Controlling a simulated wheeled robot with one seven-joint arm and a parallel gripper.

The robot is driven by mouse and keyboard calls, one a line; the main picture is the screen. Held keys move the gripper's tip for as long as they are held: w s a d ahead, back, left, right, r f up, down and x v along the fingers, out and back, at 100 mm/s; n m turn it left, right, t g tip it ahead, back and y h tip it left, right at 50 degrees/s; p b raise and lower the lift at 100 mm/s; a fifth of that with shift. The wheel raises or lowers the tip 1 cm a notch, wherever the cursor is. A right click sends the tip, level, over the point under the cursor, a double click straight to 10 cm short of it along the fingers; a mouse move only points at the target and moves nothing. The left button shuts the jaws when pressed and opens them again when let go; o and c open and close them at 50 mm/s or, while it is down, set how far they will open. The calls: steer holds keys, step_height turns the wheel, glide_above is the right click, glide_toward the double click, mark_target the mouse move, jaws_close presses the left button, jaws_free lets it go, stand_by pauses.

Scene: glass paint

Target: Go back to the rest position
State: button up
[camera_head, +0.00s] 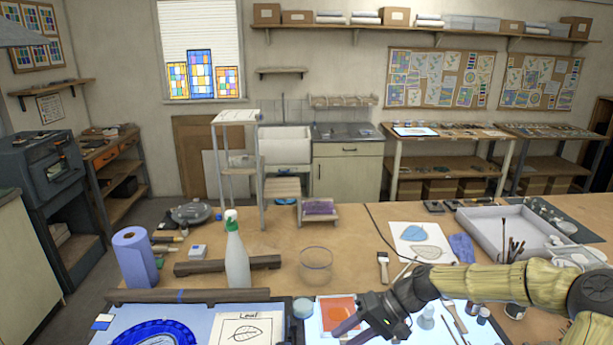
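My gripper (344,335) is at the bottom middle, at the end of my arm, which comes in from the right edge. Its two dark fingers point down and left, with a gap between them, and nothing shows in the gap. The fingers are in front of a lit white panel (385,305) and just below an orange sheet (337,311). I cannot tell how high above the panel they are. The bottom of the frame cuts close to the fingertips.
A spray bottle (236,258), a blue paper roll (134,256), a glass bowl (316,262) and a brush (383,265) stand or lie on the bench. A leaf drawing (243,331) is left of my gripper. A grey tray (512,234) and jars are near my arm. The bench's middle is fairly clear.

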steer(key=s+f+h+b, duration=0.1)
steer(key=s+f+h, duration=0.1)
steer(key=s+f+h+b, duration=0.1)
steer(key=s+f, duration=0.1)
steer(key=f, duration=0.1)
steer(key=s+f+h+b, duration=0.1)
steer(key=s+f+h, duration=0.1)
steer(key=f, duration=0.1)
steer(key=shift+s+a+f+h+b, duration=0.1)
steer(key=shift+f+h+b, duration=0.1)
steer(key=shift+h+b, duration=0.1)
steer(key=s+d+r+t+h+b, duration=0.2)
steer(key=s+d+t+h+b, duration=0.2)
steer(key=s, duration=0.3)
steer(key=shift+s+d+m+h+b, duration=0.2)
steer(key=shift+d+m+h+b, duration=0.15)
steer(key=shift+d+b, duration=0.35)
steer(key=shift+d+r, duration=0.1)
